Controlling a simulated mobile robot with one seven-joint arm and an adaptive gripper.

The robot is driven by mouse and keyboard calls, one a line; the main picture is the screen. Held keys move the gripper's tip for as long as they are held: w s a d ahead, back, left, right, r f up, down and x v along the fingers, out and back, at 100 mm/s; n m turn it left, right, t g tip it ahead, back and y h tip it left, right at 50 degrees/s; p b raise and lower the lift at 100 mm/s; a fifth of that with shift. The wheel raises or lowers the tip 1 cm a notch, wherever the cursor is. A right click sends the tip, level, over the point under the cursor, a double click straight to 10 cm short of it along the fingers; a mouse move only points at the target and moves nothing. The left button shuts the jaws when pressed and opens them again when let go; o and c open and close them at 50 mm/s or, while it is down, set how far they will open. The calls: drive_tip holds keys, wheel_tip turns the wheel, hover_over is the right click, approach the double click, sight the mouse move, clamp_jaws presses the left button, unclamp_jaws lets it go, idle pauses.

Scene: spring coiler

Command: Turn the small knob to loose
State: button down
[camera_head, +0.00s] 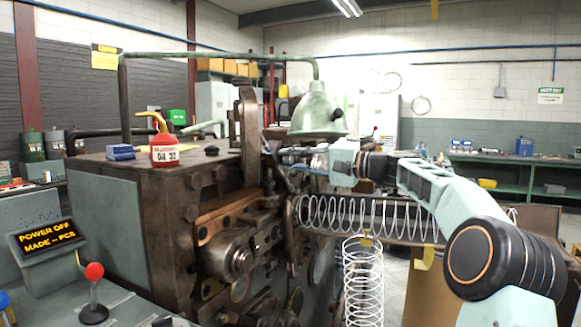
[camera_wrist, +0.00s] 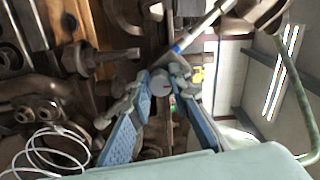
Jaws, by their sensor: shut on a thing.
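My gripper (camera_head: 286,151) reaches in from the right, level with the top of the dark coiling machine (camera_head: 122,212). In the wrist view my gripper (camera_wrist: 162,76) has its two blue-padded fingers closed on a small round grey knob (camera_wrist: 160,86) with a short red mark on its face. The fingertips touch the knob on both sides. In the head view the knob is hidden or too small to make out behind the gripper and machine parts. The setting that the red mark points to cannot be read.
A green lamp (camera_head: 318,112) hangs above my gripper. A coiled spring (camera_head: 365,215) stretches beneath my arm, and another spring (camera_head: 362,285) hangs below it. A red oil can (camera_head: 164,150) stands on the machine. A display (camera_head: 47,238) and red-knobbed lever (camera_head: 94,272) are front left.

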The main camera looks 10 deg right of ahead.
idle(0.3)
drive_tip(key=c, duration=1.8)
unclamp_jaws()
drive_tip(key=shift+o, duration=0.2)
drive_tip(key=v, duration=1.2)
